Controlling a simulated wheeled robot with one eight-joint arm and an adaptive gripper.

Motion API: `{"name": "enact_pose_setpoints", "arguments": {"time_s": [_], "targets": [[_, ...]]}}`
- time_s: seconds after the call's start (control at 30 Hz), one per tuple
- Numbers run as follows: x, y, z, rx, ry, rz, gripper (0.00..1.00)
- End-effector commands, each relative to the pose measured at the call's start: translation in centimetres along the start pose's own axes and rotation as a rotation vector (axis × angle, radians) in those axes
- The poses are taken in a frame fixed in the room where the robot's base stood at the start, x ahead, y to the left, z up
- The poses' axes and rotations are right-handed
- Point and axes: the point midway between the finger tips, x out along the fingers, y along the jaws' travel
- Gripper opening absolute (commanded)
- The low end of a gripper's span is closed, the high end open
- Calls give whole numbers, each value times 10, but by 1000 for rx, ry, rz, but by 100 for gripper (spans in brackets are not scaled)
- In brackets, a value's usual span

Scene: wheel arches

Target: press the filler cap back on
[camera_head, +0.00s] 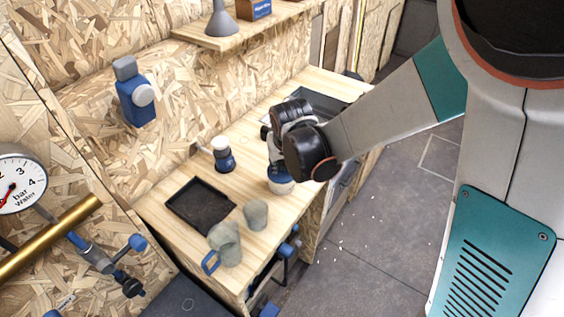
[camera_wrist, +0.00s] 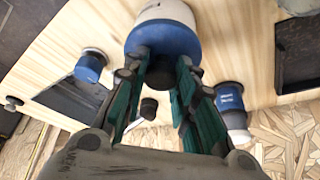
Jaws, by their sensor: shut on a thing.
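My gripper (camera_head: 280,148) is low over the wooden counter, shut on a dark piece (camera_wrist: 160,72) that looks like the filler cap. The fingers show in the wrist view (camera_wrist: 160,75) on both sides of it. The dark piece is at the blue end of a blue-and-white container (camera_wrist: 162,32). In the head view the container (camera_head: 280,183) shows just below my gripper, white part downward. The fingers largely hide the piece, so I cannot tell whether it is seated on the container.
A blue bottle with a white top (camera_head: 222,155) stands left of my gripper. A black tray (camera_head: 200,205) and grey-green cups (camera_head: 256,215) are nearer the counter's left end. Another blue-and-white item (camera_wrist: 90,65) is by a dark recess. The OSB wall runs behind.

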Motion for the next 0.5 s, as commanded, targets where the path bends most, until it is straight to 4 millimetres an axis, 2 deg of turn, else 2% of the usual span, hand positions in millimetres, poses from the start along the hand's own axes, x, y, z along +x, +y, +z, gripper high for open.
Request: {"name": "enact_pose_setpoints", "arguments": {"time_s": [0.13, 0.17, 0.27, 0.5], "targets": [[0, 0, 0, 0, 0, 0, 0], [0, 0, 0, 0, 0, 0, 28], [0, 0, 0, 0, 0, 0, 49], [0, 0, 0, 0, 0, 0, 49]]}}
